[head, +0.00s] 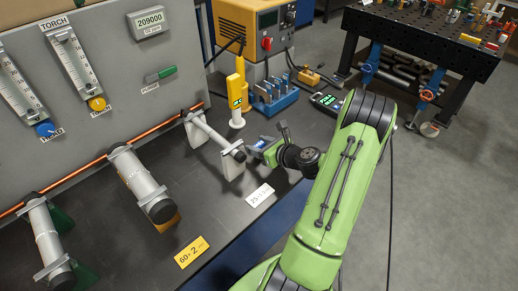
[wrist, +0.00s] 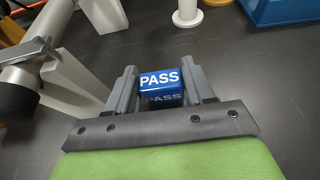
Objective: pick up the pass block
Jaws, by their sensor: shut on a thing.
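The pass block (wrist: 160,80) is blue with white "PASS" lettering. In the wrist view it sits between the two grey fingers of my gripper (wrist: 163,90), which is shut on it. In the head view my gripper (head: 268,150) is over the dark bench top, beside the right end of a white stand, and a small blue part of the pass block (head: 261,144) shows there. Whether the block touches the bench is hard to tell.
A white stand with a grey roller (head: 215,135) is close to the left of my gripper. A yellow device (head: 237,92), a blue rack (head: 274,98) and a white card (head: 260,195) are nearby. A yellow card (head: 191,252) lies at the front edge.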

